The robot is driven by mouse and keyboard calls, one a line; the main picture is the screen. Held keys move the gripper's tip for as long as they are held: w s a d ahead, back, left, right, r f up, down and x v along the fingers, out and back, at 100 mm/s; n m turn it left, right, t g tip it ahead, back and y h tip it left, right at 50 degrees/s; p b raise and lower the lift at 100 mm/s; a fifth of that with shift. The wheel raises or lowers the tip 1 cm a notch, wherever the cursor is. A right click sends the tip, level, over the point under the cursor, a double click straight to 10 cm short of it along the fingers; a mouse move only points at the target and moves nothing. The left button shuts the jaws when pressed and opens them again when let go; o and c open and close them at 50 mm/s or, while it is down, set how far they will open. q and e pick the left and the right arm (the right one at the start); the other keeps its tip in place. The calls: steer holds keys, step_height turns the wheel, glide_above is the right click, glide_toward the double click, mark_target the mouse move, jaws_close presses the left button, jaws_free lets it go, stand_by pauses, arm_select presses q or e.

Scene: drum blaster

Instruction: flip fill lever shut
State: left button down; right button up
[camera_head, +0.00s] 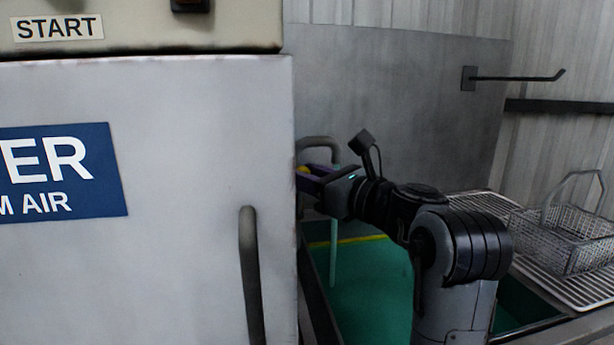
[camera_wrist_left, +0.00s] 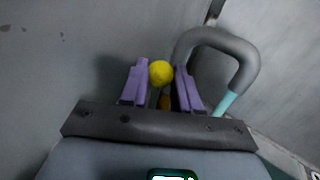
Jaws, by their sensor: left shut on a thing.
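The fill lever's round yellow knob (camera_wrist_left: 161,73) sits between the purple fingers of my left gripper (camera_wrist_left: 160,80) in the wrist view. The fingers are shut on the lever, one on each side, with the knob at the fingertips. In the head view the left gripper (camera_head: 312,180) reaches behind the cabinet's right edge, and a bit of the yellow knob (camera_head: 302,169) shows there. The lever's lower part is mostly hidden by the fingers. A grey curved spout (camera_wrist_left: 236,50) stands just right of the gripper, with a teal stream (camera_head: 334,240) coming down from it.
A white cabinet (camera_head: 170,250) with a dark handle (camera_head: 250,270) fills the left and hides part of the sink. The sink basin (camera_head: 365,285) holds green liquid. A wire basket (camera_head: 570,235) stands on a rack at the right. A grey wall panel is behind.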

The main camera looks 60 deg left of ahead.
arm_select(q)
steer(key=shift+w+d+f+m+t+y, duration=0.1)
steer(key=shift+w+d+f+m+y, duration=0.2)
steer(key=shift+w+m+y, duration=0.6)
steer(key=shift+w+d+f+m+t+y, duration=0.1)
steer(key=shift+w+f+m+y, duration=0.3)
steer(key=shift+m, duration=0.9)
steer(key=shift+w+d+f+m+t+y, duration=0.15)
steer(key=shift+w+f+m+y, duration=0.15)
steer(key=shift+w+m+y, duration=0.6)
steer(key=shift+s+m+h, duration=0.15)
steer(key=shift+m+h, duration=0.15)
steer(key=c, duration=1.1)
jaws_free()
steer(key=p+v, duration=0.3)
steer(key=v, duration=0.7)
steer(key=shift+d, duration=0.35)
steer(key=shift+f, duration=0.15)
